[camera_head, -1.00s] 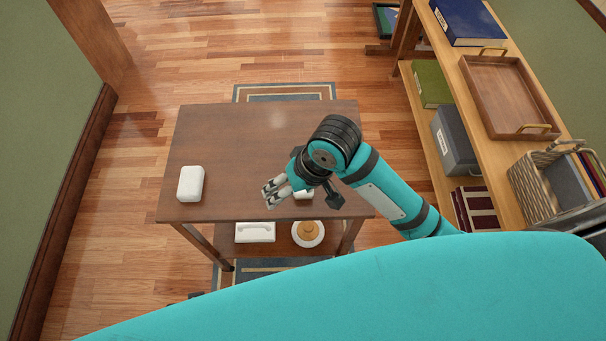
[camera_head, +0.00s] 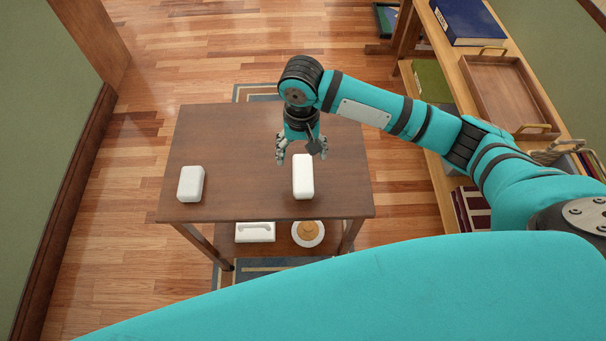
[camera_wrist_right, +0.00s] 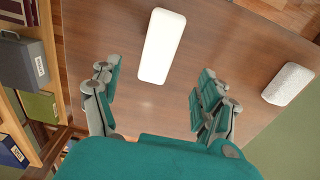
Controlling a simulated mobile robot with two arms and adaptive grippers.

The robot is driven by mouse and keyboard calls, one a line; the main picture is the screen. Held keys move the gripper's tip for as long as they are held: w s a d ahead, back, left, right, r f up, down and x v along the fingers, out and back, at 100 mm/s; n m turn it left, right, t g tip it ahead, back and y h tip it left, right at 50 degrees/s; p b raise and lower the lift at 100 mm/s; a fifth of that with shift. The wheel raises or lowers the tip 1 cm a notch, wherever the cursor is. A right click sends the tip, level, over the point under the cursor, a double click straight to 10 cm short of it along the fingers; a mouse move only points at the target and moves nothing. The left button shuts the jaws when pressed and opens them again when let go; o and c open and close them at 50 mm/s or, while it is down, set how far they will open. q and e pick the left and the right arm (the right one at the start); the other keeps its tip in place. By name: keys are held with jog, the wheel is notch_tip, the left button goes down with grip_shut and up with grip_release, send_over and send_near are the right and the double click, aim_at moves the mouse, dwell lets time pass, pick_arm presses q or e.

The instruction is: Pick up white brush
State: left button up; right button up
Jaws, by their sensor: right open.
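A smooth white oblong block (camera_head: 303,176), perhaps the white brush, lies on the brown tabletop (camera_head: 240,150); no bristles show. It also shows in the right wrist view (camera_wrist_right: 161,46). A second white block (camera_head: 190,184) lies at the table's left; in the right wrist view it looks rough-textured (camera_wrist_right: 288,84). A white piece with a handle (camera_head: 255,232) sits on the lower shelf. My right gripper (camera_head: 301,157) is open and empty at the far end of the smooth block. Its fingers (camera_wrist_right: 155,76) point toward that block, one to each side. My left gripper is out of view.
A white plate with a round tan item (camera_head: 308,233) sits on the table's lower shelf. A wooden shelf unit (camera_head: 481,80) with a tray (camera_head: 505,85), books and a basket stands along the right. The tabletop between the two blocks is clear.

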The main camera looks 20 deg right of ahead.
aim_at(303, 172)
notch_tip(303, 172, down, 5)
jog(key=shift+r, duration=0.1)
jog(key=shift+s+f+p, duration=0.2)
jog(key=shift+f+p, duration=0.1)
jog(key=shift+f, duration=2.4)
jog(key=c, duration=1.3)
jog(key=shift+r, duration=0.15)
jog(key=shift+r, duration=0.6)
notch_tip(303, 172, up, 2)
jog(key=shift+r, duration=0.1)
jog(key=s+a, duration=0.2)
jog(key=s, duration=0.5)
jog(key=s+a+r+b, duration=0.1)
jog(key=s+a, duration=0.1)
jog(key=s, duration=0.6)
jog(key=shift+s+r, duration=0.25)
